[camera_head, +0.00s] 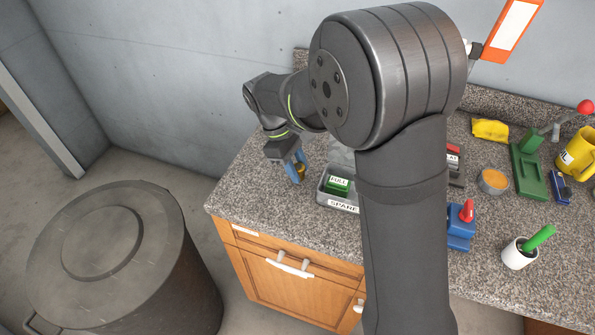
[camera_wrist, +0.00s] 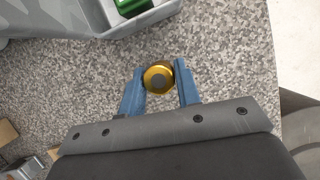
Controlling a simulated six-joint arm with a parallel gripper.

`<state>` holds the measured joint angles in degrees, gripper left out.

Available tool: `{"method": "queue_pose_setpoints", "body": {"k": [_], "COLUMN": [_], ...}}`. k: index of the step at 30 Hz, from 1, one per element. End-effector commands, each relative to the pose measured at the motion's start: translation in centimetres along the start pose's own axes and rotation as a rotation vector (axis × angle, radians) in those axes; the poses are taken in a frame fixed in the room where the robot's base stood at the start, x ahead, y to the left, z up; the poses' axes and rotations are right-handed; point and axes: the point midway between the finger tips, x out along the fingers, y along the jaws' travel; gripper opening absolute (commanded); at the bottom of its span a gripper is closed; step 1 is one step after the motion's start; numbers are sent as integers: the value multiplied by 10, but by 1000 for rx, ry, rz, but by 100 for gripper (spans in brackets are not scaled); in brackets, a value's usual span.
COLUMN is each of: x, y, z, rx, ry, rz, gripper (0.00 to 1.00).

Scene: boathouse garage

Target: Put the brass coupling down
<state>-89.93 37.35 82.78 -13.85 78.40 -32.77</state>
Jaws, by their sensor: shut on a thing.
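In the head view my gripper (camera_head: 297,172) is over the left part of the granite counter (camera_head: 270,210), with the coupling (camera_head: 299,174) showing as a small golden spot between the fingers. My gripper is shut on it. I cannot tell whether the coupling touches the counter.
A grey tray labelled SPARE (camera_head: 340,204) with a green block labelled FULL (camera_head: 338,186) stands just right of my gripper. A blue item with a red top (camera_head: 461,226), a white cup (camera_head: 518,254) and a green device (camera_head: 528,173) are farther right. The counter's left end is bare.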

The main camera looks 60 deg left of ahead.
Motion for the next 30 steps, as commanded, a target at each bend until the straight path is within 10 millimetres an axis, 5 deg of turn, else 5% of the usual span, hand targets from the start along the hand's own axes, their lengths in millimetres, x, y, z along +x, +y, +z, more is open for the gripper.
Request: {"method": "queue_pose_setpoints", "body": {"k": [12, 18, 23, 30], "x": [-99, -133, -142, -116], "y": [0, 0, 0, 1], "z": [41, 55, 65, 102], "rx": [2, 1, -23, -238], "ry": [5, 3, 2, 0], "rz": [3, 2, 12, 100], "gripper": [4, 4, 4, 4]}}
